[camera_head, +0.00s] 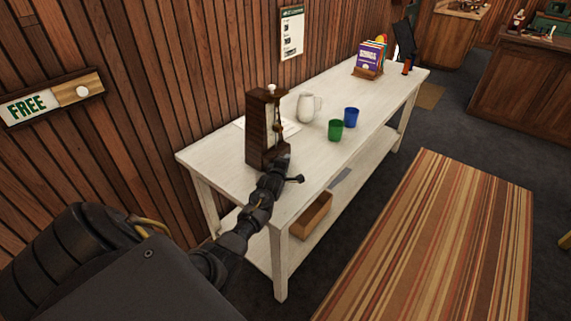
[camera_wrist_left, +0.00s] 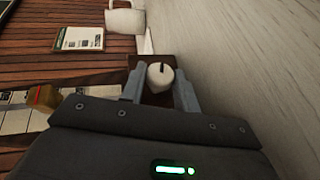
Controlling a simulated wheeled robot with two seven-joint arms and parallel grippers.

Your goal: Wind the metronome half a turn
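The dark brown metronome (camera_head: 257,130) stands upright on the white table, near its close left end, with a pale knob on top. My left gripper (camera_head: 281,168) is at the lower front of the metronome. In the left wrist view, a round cream winding knob (camera_wrist_left: 160,77) with a dark mark sits between the two grey fingers of my left gripper (camera_wrist_left: 160,90). In the head view, the gripper hides this knob. My right gripper is in neither view.
On the white table (camera_head: 205,167) are a cream pitcher (camera_head: 306,107), a green cup (camera_head: 335,131), a blue cup (camera_head: 351,117) and a book rack (camera_head: 367,73). A wooden box (camera_head: 312,214) sits on the lower shelf. The plank wall runs behind. A striped rug (camera_head: 435,240) lies to the right.

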